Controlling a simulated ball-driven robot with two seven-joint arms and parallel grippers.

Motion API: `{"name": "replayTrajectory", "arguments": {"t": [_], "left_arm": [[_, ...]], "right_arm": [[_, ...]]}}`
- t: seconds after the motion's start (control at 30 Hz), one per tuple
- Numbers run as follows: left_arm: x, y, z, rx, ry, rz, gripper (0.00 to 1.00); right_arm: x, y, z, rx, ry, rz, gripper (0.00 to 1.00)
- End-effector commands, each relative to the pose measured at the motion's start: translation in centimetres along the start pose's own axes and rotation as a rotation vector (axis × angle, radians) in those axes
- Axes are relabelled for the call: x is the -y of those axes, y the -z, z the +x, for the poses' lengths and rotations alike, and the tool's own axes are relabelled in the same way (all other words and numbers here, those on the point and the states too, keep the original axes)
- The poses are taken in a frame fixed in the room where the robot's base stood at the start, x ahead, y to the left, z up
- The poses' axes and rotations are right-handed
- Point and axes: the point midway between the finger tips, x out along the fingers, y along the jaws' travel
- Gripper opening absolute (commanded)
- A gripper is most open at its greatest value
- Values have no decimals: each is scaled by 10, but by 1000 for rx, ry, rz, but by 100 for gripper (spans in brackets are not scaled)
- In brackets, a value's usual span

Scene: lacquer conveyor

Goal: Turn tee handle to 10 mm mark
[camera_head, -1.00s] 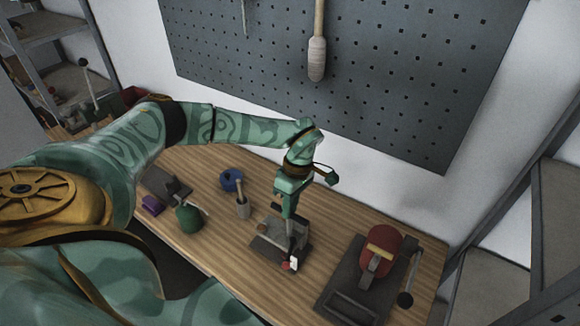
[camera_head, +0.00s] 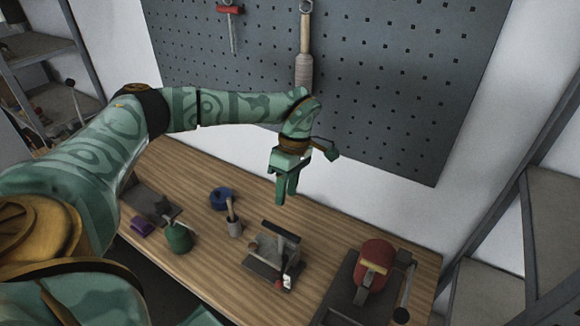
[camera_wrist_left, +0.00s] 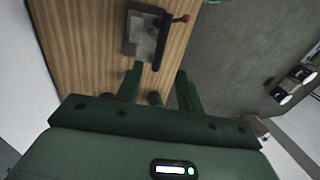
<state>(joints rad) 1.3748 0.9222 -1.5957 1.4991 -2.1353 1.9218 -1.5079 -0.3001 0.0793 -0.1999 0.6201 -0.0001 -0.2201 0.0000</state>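A small metal fixture (camera_head: 262,272) stands on the bench in the head view, with a grey upright block and a dark bar along its top. A small red end and a white piece show at its front. In the left wrist view the fixture (camera_wrist_left: 140,38) lies beyond the fingers, with a dark bar and a red knob (camera_wrist_left: 184,18). I cannot make out a tee handle or a 10 mm mark for certain. My left gripper (camera_head: 287,188) is above and behind the fixture, apart from it; its fingers (camera_wrist_left: 159,82) are spread and empty. My right gripper is not in view.
A red machine (camera_head: 376,262) with a lever stands right of the fixture. A pegboard (camera_head: 400,90) rises behind the bench (camera_head: 330,225).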

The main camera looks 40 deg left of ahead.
Motion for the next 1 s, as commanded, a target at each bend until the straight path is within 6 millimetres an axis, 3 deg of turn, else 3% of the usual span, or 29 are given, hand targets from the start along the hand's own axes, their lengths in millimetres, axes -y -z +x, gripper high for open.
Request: {"name": "replayTrajectory", "arguments": {"t": [0.1,0.3,1.0], "left_arm": [[-1,0,-30,0,-4,-1,38],[0,0,-58,1,-1,0,38],[0,0,-64,1,1,0,38]], "right_arm": [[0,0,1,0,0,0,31],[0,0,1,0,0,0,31],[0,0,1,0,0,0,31]]}}
